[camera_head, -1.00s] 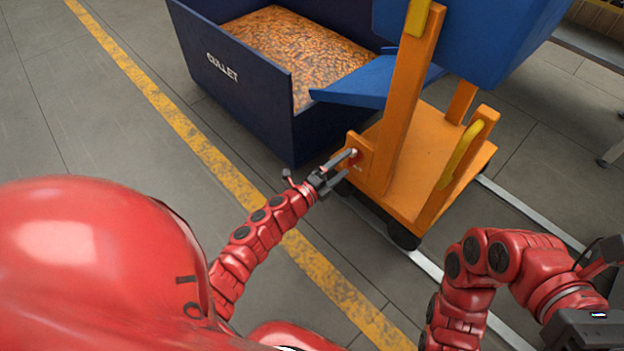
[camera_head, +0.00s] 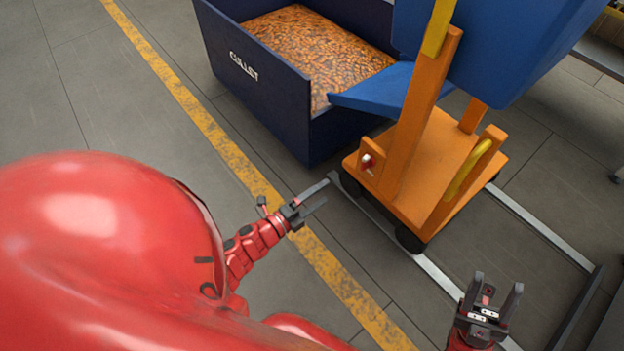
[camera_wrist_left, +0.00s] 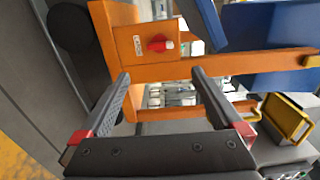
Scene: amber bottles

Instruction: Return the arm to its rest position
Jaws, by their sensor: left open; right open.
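My left gripper (camera_head: 312,202) is open and empty over the floor near the yellow line, apart from the orange cart. Its two fingers also show spread in the left wrist view (camera_wrist_left: 160,95), with the cart's orange post behind them. My right gripper (camera_head: 493,292) is at the lower right in the head view, open and empty, with its fingers pointing up in the picture. The orange cart (camera_head: 425,160) carries a blue tipping bin (camera_head: 490,50). A red knob (camera_head: 367,161) sits on the cart's near post; it also shows in the left wrist view (camera_wrist_left: 160,43).
A dark blue bin marked CULLET (camera_head: 262,105) full of amber pieces stands beyond the cart's left side. A blue chute (camera_head: 378,92) reaches over its edge. A yellow floor line (camera_head: 215,135) runs diagonally. A metal floor frame (camera_head: 540,228) surrounds the cart's wheels. Open floor lies left.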

